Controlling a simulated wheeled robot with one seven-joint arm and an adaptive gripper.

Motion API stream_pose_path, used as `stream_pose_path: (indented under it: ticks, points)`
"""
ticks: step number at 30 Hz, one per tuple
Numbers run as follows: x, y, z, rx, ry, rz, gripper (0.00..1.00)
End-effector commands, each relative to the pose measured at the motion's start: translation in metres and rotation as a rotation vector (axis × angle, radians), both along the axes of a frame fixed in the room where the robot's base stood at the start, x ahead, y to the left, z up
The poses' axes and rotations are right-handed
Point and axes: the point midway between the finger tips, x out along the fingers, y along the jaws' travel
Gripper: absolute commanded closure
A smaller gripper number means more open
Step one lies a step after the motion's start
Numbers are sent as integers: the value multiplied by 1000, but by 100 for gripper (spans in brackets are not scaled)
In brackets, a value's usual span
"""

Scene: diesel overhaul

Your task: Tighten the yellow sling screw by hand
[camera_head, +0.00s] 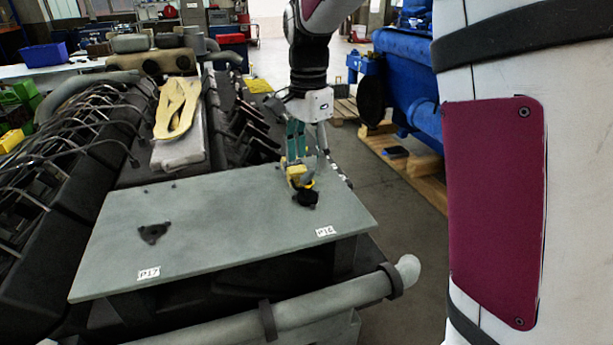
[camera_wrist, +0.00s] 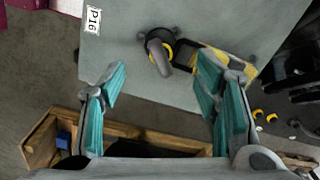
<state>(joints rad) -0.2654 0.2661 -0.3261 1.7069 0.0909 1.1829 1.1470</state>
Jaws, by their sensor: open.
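The yellow sling screw (camera_wrist: 160,50) stands on the grey plate in the wrist view. It has a dark lobed base, a yellow collar and a grey upper part leaning to one side. In the head view its dark base (camera_head: 306,198) shows near the plate's right side, with the upper part partly hidden by my fingers. My gripper (camera_wrist: 160,82) is open and empty, its teal-padded fingers apart on either side of the screw's line. In the head view my gripper (camera_head: 306,170) points down just above the screw; contact cannot be told.
The grey plate (camera_head: 215,225) carries labels P17 and P16 and another dark lobed piece (camera_head: 153,233). A folded yellow sling (camera_head: 177,108) lies farther back. Open floor is right of the plate.

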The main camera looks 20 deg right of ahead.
Motion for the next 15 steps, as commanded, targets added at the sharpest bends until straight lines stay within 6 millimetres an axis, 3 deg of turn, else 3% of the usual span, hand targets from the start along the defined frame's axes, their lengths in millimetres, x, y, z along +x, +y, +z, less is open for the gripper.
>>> stream_pose_path:
  ticks: [9, 15]
  points:
    - [0, 0, -3, 0, 2, 409, 43]
    - [1, 1, -35, 1, 4, 397, 43]
